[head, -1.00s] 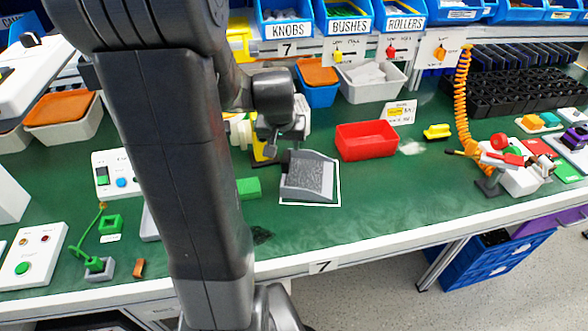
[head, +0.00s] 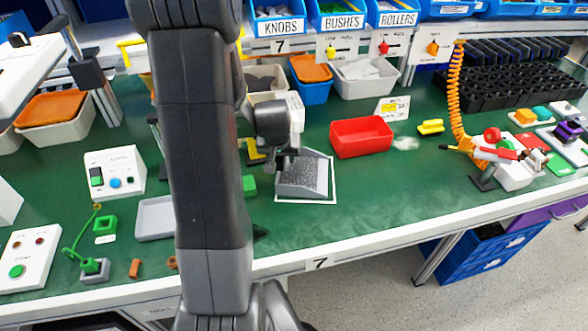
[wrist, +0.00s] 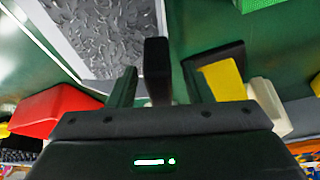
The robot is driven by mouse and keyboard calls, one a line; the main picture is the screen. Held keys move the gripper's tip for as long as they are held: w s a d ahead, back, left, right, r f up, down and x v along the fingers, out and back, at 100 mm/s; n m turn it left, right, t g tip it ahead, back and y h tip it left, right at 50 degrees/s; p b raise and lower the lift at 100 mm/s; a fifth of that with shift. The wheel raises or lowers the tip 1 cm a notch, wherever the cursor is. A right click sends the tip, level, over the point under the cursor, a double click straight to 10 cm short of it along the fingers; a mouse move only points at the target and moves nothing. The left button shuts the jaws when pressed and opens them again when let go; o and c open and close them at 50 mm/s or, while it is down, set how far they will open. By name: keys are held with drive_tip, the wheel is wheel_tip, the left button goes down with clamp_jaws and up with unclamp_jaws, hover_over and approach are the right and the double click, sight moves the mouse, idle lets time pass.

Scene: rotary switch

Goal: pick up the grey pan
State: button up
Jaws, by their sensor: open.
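The grey pan (head: 303,180) has a speckled grey surface and rests on a white-bordered patch of the green bench in the head view. In the wrist view the pan's speckled face (wrist: 108,35) fills the upper left. My gripper (head: 283,163) is just at the pan's left back side in the head view, partly hidden by its own wrist. In the wrist view my gripper (wrist: 160,82) is open, with a dark upright block (wrist: 157,68), seemingly the pan's handle, between its fingers. I cannot tell whether the fingers touch it.
A red bin (head: 361,137) stands right of the pan. A yellow part (wrist: 223,80) is close to the right finger.

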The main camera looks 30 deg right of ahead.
drive_tip(key=shift+f, duration=0.1)
clamp_jaws()
